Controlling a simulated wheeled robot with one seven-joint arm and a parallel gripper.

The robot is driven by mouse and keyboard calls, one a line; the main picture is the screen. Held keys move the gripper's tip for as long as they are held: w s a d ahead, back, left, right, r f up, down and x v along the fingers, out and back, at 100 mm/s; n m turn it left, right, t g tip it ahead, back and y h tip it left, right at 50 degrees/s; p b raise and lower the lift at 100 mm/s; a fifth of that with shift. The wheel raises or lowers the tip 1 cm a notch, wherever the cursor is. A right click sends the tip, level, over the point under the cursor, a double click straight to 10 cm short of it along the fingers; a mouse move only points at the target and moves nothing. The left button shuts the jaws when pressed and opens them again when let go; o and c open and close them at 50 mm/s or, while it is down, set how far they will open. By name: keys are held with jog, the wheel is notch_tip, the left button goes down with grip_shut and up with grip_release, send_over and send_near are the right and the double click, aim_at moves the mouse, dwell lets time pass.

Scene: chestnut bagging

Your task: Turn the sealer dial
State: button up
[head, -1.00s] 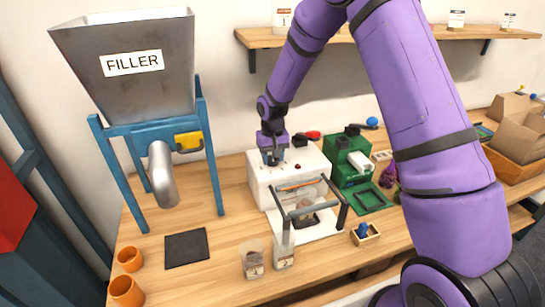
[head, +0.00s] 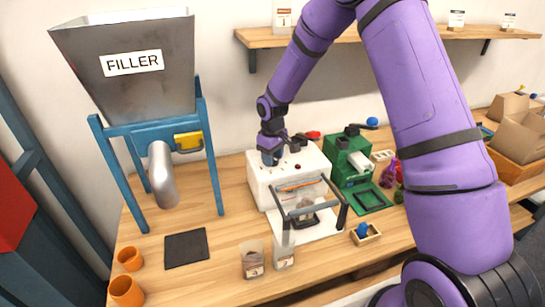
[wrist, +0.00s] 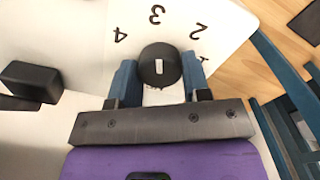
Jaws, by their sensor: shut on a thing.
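The sealer (head: 258,188) is a white box on the table in the head view, with a grey-framed clear guard at its front. Its black round dial (wrist: 160,65) shows in the wrist view, with a white mark on its face and the numbers 4, 3, 2 and part of a 1 printed around it. My gripper (wrist: 160,82) has its two blue fingers on either side of the dial, shut on it. In the head view my gripper (head: 271,158) is at the sealer's top left, and the dial is hidden there.
The filler (head: 135,70) stands on blue legs to the left. A green machine (head: 347,158) stands close on the sealer's right. Two filled bags (head: 252,262) stand in front of it. A dark mat (head: 186,249) and orange cups (head: 126,290) are at the front left.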

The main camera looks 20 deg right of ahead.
dwell(0.3)
jog(key=o, duration=0.9)
jog(key=shift+r, duration=0.1)
notch_tip(320, 180, up, 11)
jog(key=shift+f, duration=0.15)
